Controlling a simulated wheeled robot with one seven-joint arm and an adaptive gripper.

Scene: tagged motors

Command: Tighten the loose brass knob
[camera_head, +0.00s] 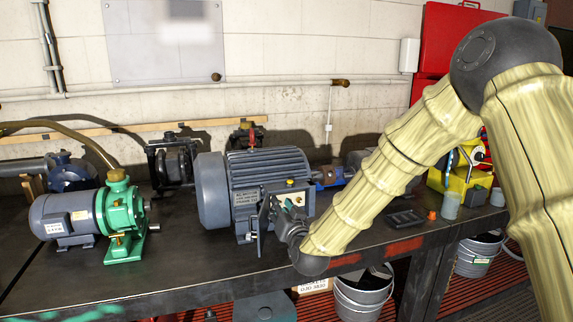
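A large blue-grey finned motor (268,172) stands on the dark workbench in the head view. A small brass piece (290,182) shows on its near side, above a yellowish opening or plate. My gripper (275,212) is right in front of this side of the motor and overlaps it. Contact and the finger gap are not clear at this size. On the left, a green pump (120,212) is joined to a grey motor (65,215). It has a brass cap (116,175) on top and a brass fitting (118,240) low on its front. Which knob is loose cannot be told.
Behind stand a dark machine (172,163) and a blue pump (70,172). To the right lie a black tray (405,218), an orange cap (432,215), a cup (450,205) and a yellow item (460,185). The bench front between pump and motor is clear.

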